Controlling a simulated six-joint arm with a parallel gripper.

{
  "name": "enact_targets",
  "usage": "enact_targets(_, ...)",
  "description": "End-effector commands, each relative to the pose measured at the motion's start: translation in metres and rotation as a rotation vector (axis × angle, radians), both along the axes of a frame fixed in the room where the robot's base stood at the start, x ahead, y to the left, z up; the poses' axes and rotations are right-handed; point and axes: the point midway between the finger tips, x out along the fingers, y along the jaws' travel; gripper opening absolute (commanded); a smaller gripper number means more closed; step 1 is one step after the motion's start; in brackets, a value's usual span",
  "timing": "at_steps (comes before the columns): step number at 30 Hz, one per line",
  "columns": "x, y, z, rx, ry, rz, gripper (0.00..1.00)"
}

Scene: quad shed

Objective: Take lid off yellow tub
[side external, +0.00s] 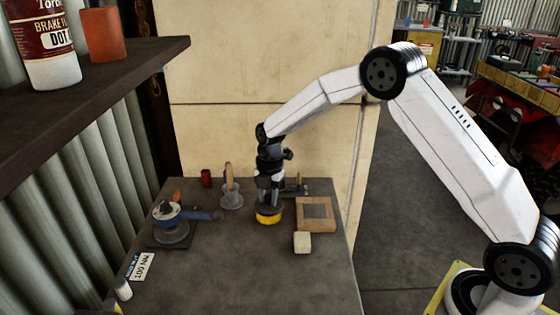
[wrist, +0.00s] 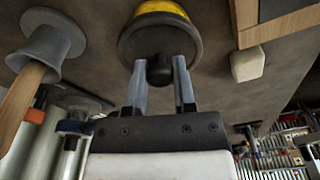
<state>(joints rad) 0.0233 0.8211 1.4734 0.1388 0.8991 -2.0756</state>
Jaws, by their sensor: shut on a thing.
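The yellow tub (side external: 268,220) stands on the grey bench, and its yellow side (wrist: 160,8) also shows at the top of the wrist view. A dark round lid (wrist: 130,45) with a black knob (wrist: 160,72) sits at the tub's mouth, with no clear gap visible between them. My gripper (wrist: 160,66) points down over the tub, its two fingers on either side of the knob and shut on it. In the side view my gripper (side external: 268,203) hides most of the lid.
A grey holder with a wooden handle (side external: 231,198) stands left of the tub. A wooden frame (side external: 330,225) and a pale block (side external: 302,243) lie to the right. A grey-and-blue tool (side external: 172,230) and a red cup (side external: 206,178) are farther left. The bench front is mostly clear.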

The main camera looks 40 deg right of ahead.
Motion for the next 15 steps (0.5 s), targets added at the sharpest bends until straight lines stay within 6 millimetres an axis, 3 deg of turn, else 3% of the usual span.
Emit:
enact_targets(8, 0.000, 0.000, 0.012, 0.001, -0.002, 0.000, 0.00)
enact_targets(15, -0.005, 0.000, 0.037, 0.002, 0.000, 0.001, 0.00)
